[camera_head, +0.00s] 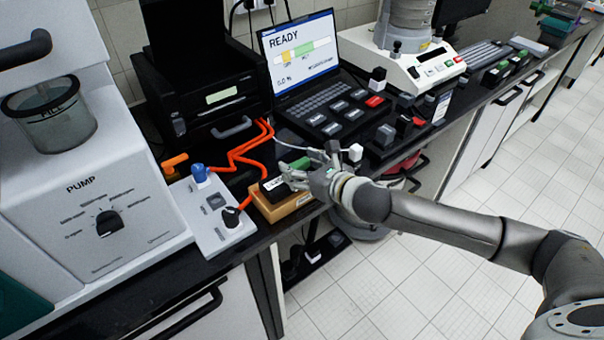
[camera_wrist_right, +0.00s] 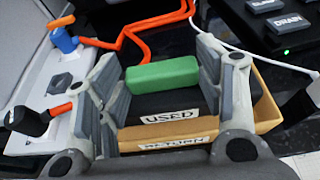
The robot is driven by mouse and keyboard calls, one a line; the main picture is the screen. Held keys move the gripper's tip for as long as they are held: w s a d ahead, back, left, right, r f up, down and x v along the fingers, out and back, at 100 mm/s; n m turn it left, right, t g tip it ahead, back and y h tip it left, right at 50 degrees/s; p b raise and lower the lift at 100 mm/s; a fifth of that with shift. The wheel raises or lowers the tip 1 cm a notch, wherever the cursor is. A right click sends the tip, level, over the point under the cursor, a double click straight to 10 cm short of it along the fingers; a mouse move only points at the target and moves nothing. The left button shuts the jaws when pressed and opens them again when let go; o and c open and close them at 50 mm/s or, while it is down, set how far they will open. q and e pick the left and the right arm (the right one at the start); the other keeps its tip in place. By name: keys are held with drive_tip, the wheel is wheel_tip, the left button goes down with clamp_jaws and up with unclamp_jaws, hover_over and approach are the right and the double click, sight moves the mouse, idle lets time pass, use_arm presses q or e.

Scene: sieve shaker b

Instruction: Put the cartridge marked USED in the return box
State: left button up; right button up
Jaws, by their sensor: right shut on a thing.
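The cartridge marked USED (camera_wrist_right: 168,118) is black with a green block on top. It also shows in the head view (camera_head: 273,184). My right gripper (camera_head: 303,174) is shut on it, with a grey finger at each side of the green block in the wrist view. The tan return box (camera_head: 287,208) sits at the bench's front edge; its RETURN label shows in the wrist view (camera_wrist_right: 172,147). The cartridge is within the box's outline, between its walls or just above; I cannot tell whether it touches the floor. My left gripper is not in view.
A white panel (camera_head: 212,222) with a blue knob and a black-tipped lever stands just left of the box. Orange hoses (camera_head: 243,152) run behind it. A laptop (camera_head: 300,55) and black button panel (camera_head: 345,112) stand behind. Open floor (camera_head: 400,270) lies in front.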

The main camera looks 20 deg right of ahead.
wheel_tip(320, 180, down, 2)
drive_tip(key=shift+f, duration=0.25)
drive_tip(key=shift+s, duration=0.1)
drive_tip(key=shift+f, duration=0.15)
drive_tip(key=o, duration=1.3)
drive_tip(key=shift+o, duration=0.2)
